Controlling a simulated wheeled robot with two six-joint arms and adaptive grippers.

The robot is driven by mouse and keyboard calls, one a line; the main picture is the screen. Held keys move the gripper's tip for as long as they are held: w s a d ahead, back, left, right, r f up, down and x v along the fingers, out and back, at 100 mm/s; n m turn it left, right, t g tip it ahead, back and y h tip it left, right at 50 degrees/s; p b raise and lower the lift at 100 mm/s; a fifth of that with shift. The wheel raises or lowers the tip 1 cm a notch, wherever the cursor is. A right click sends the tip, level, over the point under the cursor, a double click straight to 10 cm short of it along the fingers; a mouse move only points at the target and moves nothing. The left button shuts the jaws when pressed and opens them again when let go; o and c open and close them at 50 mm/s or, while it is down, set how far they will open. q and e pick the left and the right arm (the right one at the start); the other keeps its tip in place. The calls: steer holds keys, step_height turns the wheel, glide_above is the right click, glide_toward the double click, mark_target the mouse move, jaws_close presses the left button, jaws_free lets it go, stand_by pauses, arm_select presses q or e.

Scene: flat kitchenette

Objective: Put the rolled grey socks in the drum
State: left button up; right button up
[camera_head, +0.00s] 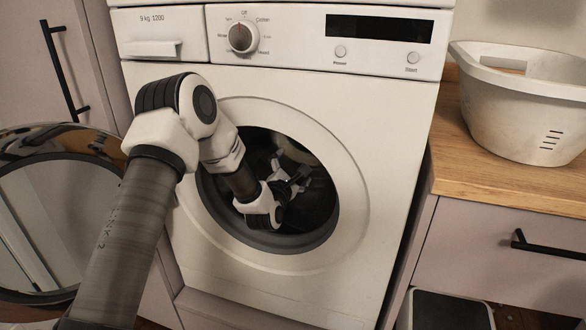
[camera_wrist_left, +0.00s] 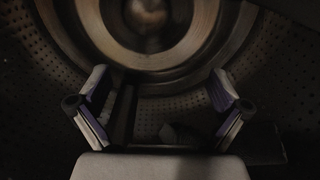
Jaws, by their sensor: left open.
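The washing machine's drum (camera_wrist_left: 60,118) is open at the front, and my left arm reaches in through its round opening. My left gripper (camera_head: 296,181) is inside the drum. In the left wrist view the fingers of my left gripper (camera_wrist_left: 160,103) are spread apart with nothing held between them. A dark grey lump (camera_wrist_left: 180,134) lies low in the drum, beyond and below the fingers; it may be the rolled grey socks, but the picture is too dark to be sure. My right gripper is not in view.
The round door (camera_head: 60,225) is swung open to the left. A white laundry basket (camera_head: 515,115) stands on the wooden counter (camera_head: 480,165) at the right. The drum's back wall (camera_wrist_left: 150,55) is ahead of the fingers.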

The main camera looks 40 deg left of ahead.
arm_select(q)
steer(key=v, duration=1.2)
steer(key=shift+f, duration=0.1)
